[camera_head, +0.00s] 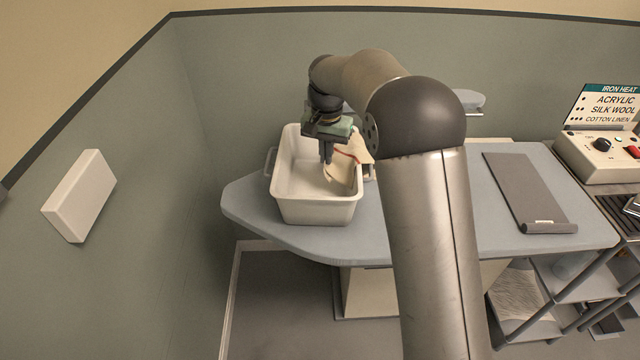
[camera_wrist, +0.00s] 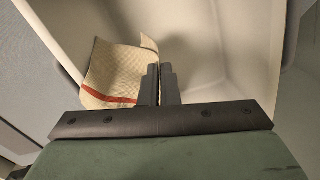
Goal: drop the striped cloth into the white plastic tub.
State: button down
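The striped cloth (camera_head: 347,164) is cream with a red stripe. It hangs at my gripper (camera_head: 327,158), over the right part of the white plastic tub (camera_head: 316,212). In the wrist view the cloth (camera_wrist: 112,72) spreads to the left of the fingers, and a thin strip of it shows between them. My gripper (camera_wrist: 163,72) points down inside the tub's outline, its fingers almost together and shut on the cloth. The tub's pale inside (camera_wrist: 215,70) lies beyond the fingertips. Whether the cloth touches the tub's floor or wall, I cannot tell.
The tub stands on the left end of the grey-blue table (camera_head: 258,207). A dark grey board (camera_head: 522,190) lies at the right of the table. A control box with a sign (camera_head: 605,145) stands further right. A white box (camera_head: 79,195) is on the left wall.

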jog(key=shift+c, duration=1.4)
grip_release()
jog(key=shift+r, duration=0.15)
notch_tip(320, 180, up, 5)
jog(key=p, duration=0.4)
jog(key=shift+r, duration=0.1)
notch_tip(320, 180, up, 18)
jog(key=shift+f, duration=0.25)
